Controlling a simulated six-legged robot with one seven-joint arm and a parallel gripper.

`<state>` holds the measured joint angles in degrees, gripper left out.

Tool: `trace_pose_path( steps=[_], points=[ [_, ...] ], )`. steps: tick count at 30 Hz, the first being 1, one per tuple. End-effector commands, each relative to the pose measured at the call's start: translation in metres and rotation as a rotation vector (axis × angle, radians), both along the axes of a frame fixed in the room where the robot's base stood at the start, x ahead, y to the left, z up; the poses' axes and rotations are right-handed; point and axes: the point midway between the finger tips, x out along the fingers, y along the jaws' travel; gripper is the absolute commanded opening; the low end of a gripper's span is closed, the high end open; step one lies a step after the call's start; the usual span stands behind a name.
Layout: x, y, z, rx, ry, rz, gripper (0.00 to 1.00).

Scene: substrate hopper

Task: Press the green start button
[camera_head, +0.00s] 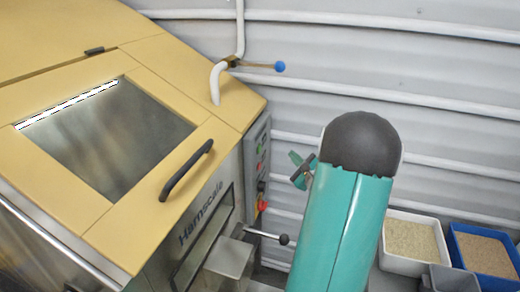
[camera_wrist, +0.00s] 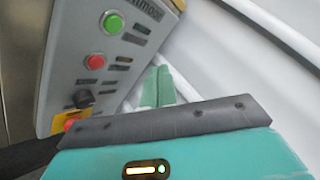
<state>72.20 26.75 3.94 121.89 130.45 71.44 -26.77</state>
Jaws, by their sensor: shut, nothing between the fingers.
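The green start button (camera_wrist: 112,23) is round and sits near the top of a grey control panel (camera_wrist: 62,60) in the wrist view. A red button (camera_wrist: 95,61) is below it, then a black knob (camera_wrist: 82,98) and a red button on a yellow plate (camera_wrist: 70,123). My gripper (camera_wrist: 160,72) has its teal fingers together with nothing between them. In the picture it lies right of the panel and lower than the green button, apart from it. In the head view the panel (camera_head: 256,165) is seen edge-on at the machine's side, and my teal arm stands to its right.
The yellow-topped hopper machine (camera_head: 60,175) with a black handle (camera_head: 186,170) fills the left. A lever with a black ball (camera_head: 284,239) sticks out below the panel. A white tray (camera_head: 398,266) and a blue tray (camera_head: 455,243) stand right. Corrugated wall (camera_head: 400,50) is behind.

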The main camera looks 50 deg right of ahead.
Motion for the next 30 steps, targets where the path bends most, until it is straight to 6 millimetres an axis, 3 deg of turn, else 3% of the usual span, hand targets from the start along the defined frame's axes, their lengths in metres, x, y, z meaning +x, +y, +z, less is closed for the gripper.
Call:
trace_pose_path(
  steps=[16, 30],
  points=[
    [0.068, 0.027, 0.000, 0.000, 0.000, 0.005, 0.00],
    [0.078, 0.031, 0.000, 0.000, 0.001, 0.002, 0.00]
  ],
)
